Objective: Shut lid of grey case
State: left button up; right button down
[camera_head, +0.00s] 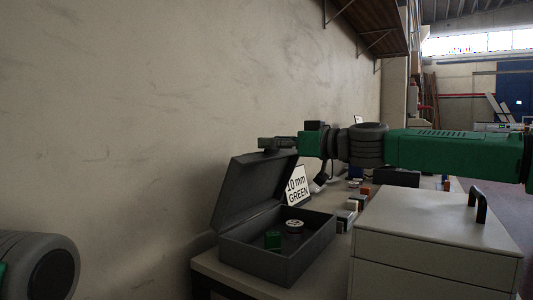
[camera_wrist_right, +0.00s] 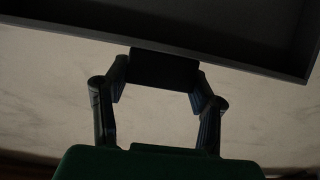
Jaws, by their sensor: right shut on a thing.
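The grey case (camera_head: 252,259) sits on the table, its lid (camera_head: 240,190) raised and leaning back towards the wall. Inside the case are a green block (camera_head: 273,240) and a round piece with a pale top (camera_head: 294,226). In the right wrist view, the jaws (camera_wrist_right: 165,66) meet the rim of the lid (camera_wrist_right: 250,66), whose dark inner face fills the top. My left gripper is out of view; only part of my left arm shows at lower left.
A sign reading "10 mm GREEN" (camera_head: 298,187) stands behind the case. A pale box with a black handle (camera_head: 420,235) stands close on the right, below my right arm. Several small blocks (camera_head: 346,216) lie on the table (camera_head: 213,267) behind. The wall (camera_head: 130,120) is on the left.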

jog(key=shift+s+d+f+b, duration=0.4)
jog(key=shift+d+f+b, duration=0.15)
jog(key=shift+d, duration=0.1)
jog(key=c, duration=0.6)
grip_release()
jog(key=shift+c, duration=0.2)
jog(key=shift+d+r, duration=0.1)
jog(key=v, duration=0.7)
jog(key=shift+d, duration=0.25)
